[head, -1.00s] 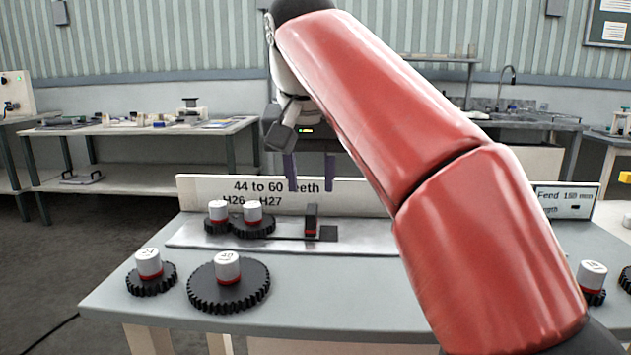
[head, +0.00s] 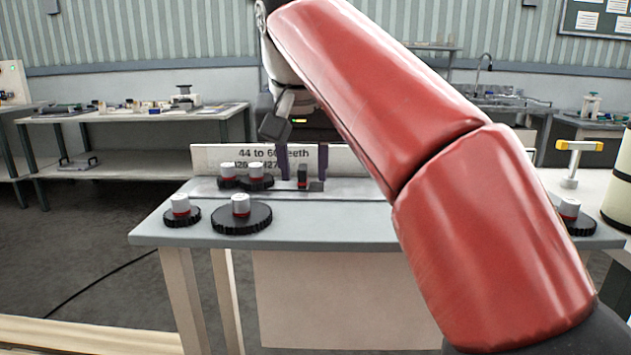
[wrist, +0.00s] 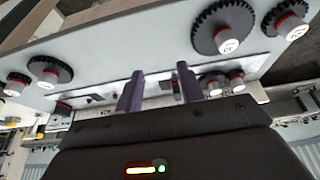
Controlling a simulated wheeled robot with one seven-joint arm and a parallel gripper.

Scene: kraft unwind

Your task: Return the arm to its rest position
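My gripper (head: 303,160) hangs in front of the white sign at the back of the grey table, at the end of my red arm. Its two dark purple fingers are spread apart. In the wrist view the gripper (wrist: 158,88) shows a clear gap between the fingers with nothing held. Beyond them is the metal plate with two meshed black gears (head: 252,182) and a small dark upright block (head: 302,177). The sign hides partly behind the fingers.
A large gear (head: 241,220) and a smaller gear (head: 181,213) lie on the table's left front. Another gear (head: 570,218) lies at the right, near a yellow T-handle (head: 578,148). The floor left of the table (head: 160,240) is open. A workbench (head: 130,115) stands behind.

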